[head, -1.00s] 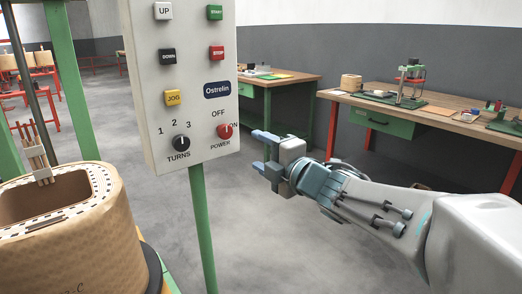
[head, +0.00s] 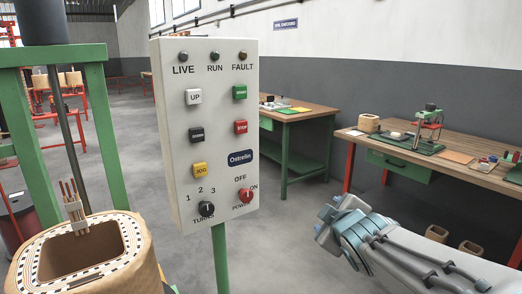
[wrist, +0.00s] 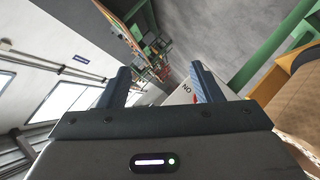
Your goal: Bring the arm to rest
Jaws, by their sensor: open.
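My gripper (head: 332,218) is to the right of the white control panel (head: 183,120) in the head view, apart from it and lower than its power knob. The fingertips are hard to make out there. In the wrist view my gripper (wrist: 160,76) shows two dark fingers spread apart with nothing between them. Part of the white panel (wrist: 181,97) shows behind the right finger. My arm reaches in from the lower right of the head view. The red power knob (head: 246,195) and the black turns knob (head: 206,209) sit low on the panel.
A tan coil (head: 128,270) stands at the lower left by a green frame (head: 107,130). The panel's green post (head: 219,255) rises from the floor. A workbench (head: 460,172) with tools stands at the right, another (head: 312,112) behind. The grey floor (head: 285,240) between is clear.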

